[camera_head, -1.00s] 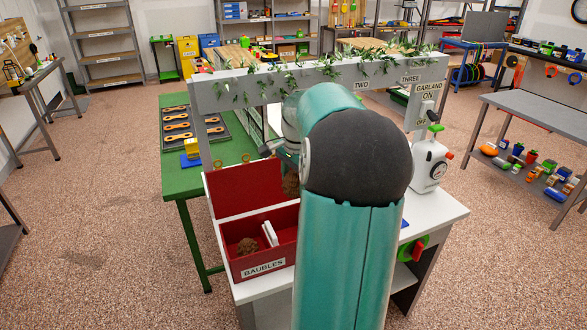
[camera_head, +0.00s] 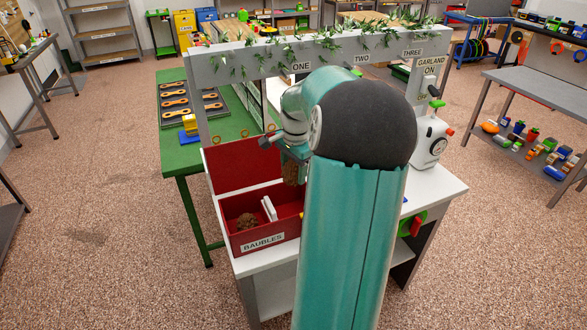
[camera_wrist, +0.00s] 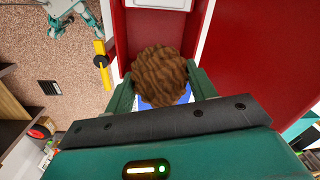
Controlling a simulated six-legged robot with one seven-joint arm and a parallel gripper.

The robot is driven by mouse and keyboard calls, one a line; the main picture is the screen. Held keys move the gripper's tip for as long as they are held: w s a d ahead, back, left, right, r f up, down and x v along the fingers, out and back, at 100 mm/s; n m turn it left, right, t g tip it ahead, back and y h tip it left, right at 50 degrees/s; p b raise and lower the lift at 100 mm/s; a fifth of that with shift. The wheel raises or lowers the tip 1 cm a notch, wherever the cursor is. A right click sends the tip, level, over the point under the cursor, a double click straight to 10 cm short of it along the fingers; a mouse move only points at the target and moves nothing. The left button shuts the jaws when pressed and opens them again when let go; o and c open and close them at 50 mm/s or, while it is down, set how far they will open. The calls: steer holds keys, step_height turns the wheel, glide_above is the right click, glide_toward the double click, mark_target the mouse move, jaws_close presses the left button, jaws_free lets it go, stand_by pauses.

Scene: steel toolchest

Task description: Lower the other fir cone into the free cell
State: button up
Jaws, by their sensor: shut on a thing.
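The red box marked BAUBLES (camera_head: 252,201) stands on the white bench top with its lid (camera_head: 240,165) raised at the back. A brown fir cone (camera_head: 247,221) lies in its left cell. My gripper (camera_head: 292,167) is shut on the other fir cone (camera_wrist: 158,74), above the right part of the box. In the wrist view my teal fingers (camera_wrist: 160,90) flank this cone on both sides. The cone hides what lies beneath it there.
A grey overhead beam with garland (camera_head: 325,55) spans behind the box, close to my arm. A white crank device (camera_head: 429,140) stands to the right. A green table (camera_head: 180,150) with a dark tray (camera_head: 197,105) is at the back left.

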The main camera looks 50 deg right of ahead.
steer(key=shift+f, duration=5.35)
steer(key=shift+f, duration=2.5)
steer(key=o, duration=1)
steer(key=shift+o, duration=0.2)
steer(key=r, duration=0.9)
steer(key=s+r, duration=0.1)
steer(key=r, duration=0.3)
steer(key=shift+a+r, duration=0.1)
steer(key=shift+r, duration=0.3)
